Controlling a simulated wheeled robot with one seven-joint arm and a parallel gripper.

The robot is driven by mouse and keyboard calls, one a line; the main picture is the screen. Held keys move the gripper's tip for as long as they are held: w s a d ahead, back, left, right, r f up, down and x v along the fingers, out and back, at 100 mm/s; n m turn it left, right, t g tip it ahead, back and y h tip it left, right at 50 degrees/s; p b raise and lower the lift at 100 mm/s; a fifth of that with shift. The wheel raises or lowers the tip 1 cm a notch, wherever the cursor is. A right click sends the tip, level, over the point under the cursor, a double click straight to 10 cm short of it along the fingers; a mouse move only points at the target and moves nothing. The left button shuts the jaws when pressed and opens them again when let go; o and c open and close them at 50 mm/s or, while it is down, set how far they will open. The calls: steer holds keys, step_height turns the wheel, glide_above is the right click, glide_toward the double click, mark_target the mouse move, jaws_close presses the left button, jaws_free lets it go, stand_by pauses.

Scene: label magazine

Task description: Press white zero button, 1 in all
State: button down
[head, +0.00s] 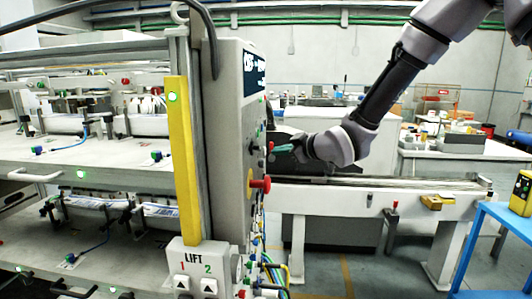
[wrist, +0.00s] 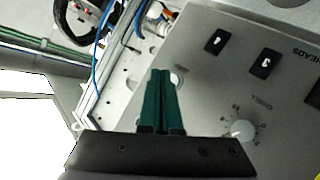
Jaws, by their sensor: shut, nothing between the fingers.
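My gripper (head: 273,148) points left at the side panel of the grey control cabinet (head: 228,150) in the head view, its tips close to the panel. In the wrist view my gripper's green fingers (wrist: 160,76) are together with nothing between them. A pale round button (wrist: 178,77) shows just right of the fingertips, partly hidden by them; I cannot read a zero on it. I cannot tell whether the fingertips touch the panel (wrist: 215,95).
The panel also bears two black switches (wrist: 218,40) and a white dwell knob (wrist: 240,130). A red mushroom knob (head: 261,184) sticks out below my gripper. Blue cables (wrist: 102,45) run beside the panel. A conveyor (head: 370,198) stands behind.

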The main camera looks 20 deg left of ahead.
stand_by(0.7)
steer(key=shift+s+a, duration=0.1)
steer(key=shift+a, duration=0.35)
steer(key=shift+s+a, duration=0.1)
steer(key=shift+a, duration=0.3)
stand_by(0.6)
steer(key=shift+d, duration=0.8)
steer(key=shift+w, duration=0.2)
steer(key=shift+w+d, duration=0.2)
steer(key=shift+d, duration=0.6)
steer(key=shift+w+d, duration=0.15)
steer(key=shift+d, duration=0.7)
steer(key=shift+w+d, duration=0.2)
steer(key=shift+d, duration=0.6)
